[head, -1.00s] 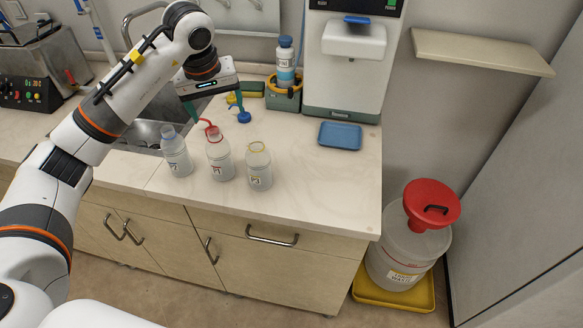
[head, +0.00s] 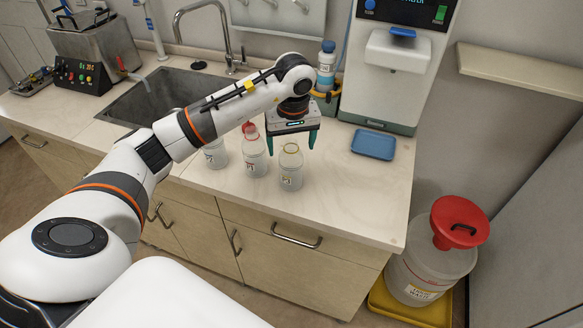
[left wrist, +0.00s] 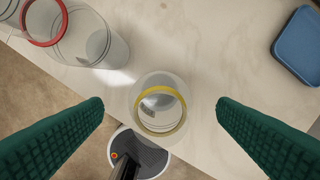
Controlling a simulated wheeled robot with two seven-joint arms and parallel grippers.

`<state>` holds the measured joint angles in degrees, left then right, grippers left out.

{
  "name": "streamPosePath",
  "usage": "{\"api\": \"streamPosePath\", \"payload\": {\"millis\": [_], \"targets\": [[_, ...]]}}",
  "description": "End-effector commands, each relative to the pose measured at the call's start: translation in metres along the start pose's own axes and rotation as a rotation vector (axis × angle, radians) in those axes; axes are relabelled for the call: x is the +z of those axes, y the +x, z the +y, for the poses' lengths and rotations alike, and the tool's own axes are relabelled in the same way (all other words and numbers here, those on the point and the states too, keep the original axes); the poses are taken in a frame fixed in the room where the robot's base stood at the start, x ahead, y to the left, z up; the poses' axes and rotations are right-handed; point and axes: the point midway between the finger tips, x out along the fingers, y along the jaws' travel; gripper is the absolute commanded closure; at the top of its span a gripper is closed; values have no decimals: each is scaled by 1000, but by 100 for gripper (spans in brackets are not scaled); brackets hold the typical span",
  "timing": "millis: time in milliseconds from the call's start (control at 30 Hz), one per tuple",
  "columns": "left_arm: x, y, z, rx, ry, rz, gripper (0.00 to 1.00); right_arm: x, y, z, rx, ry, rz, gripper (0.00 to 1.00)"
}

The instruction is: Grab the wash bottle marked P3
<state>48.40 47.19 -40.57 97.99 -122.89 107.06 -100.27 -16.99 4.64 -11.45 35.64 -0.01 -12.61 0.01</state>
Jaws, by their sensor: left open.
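Three translucent wash bottles stand in a row on the counter: a left bottle (head: 215,156), a middle one with a red ring (head: 254,160), and a right one with a yellow ring (head: 291,172). Their label marks are too small to read, so I cannot tell which is P3. My left gripper (head: 291,145) is open and empty, pointing down over or just behind the yellow-ring bottle. In the left wrist view, the yellow-ring bottle (left wrist: 160,83) sits between the open green fingers, apart from both. The red-ring bottle (left wrist: 95,42) is at upper left there. My right gripper is not in view.
A blue tray (head: 373,144) lies to the right, before the white dispenser (head: 395,85). A blue-capped bottle (head: 326,65) stands behind the gripper. The sink (head: 165,95) is behind my arm. The counter's front right is clear. A red-lidded waste container (head: 430,265) stands on the floor.

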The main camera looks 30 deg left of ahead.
Motion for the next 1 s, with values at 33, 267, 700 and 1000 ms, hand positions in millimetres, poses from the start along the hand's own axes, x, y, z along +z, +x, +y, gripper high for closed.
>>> {"api": "streamPosePath", "payload": {"millis": [33,267,700,1000], "targets": [[-1,5,1,4,0,6,19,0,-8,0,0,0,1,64],[0,34,0,1,1,2,19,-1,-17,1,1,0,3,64],[0,38,0,0,1,0,46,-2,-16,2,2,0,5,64],[0,38,0,-1,1,0,85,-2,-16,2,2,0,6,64]]}}
